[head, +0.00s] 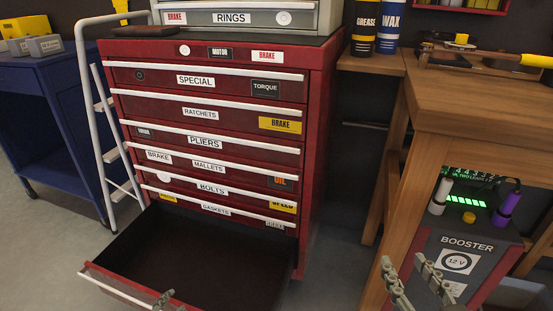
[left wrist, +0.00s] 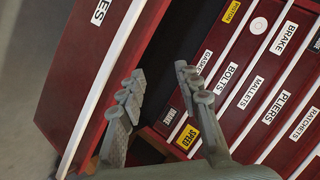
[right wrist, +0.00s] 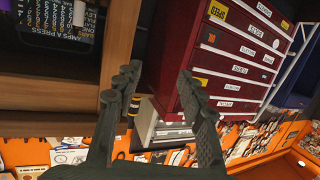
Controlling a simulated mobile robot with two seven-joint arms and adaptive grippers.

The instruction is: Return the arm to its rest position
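My left gripper (head: 163,300) shows at the bottom edge of the head view, by the front of the pulled-out bottom drawer (head: 110,285) of the red tool cabinet (head: 318,130). In the left wrist view the left gripper (left wrist: 160,88) is open, with nothing between its fingers. The white drawer handle (left wrist: 110,80) passes close to its left finger; I cannot tell whether they touch. My right gripper (head: 412,278) is open and empty in front of the booster (head: 470,262). The right wrist view also shows the right gripper (right wrist: 160,85) with fingers apart.
A wooden workbench (head: 470,95) stands at the right, with grease and wax cans (head: 378,25) behind. A white step ladder (head: 98,110) leans left of the cabinet, beside a blue cart (head: 50,110). The open drawer looks empty and juts over the floor.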

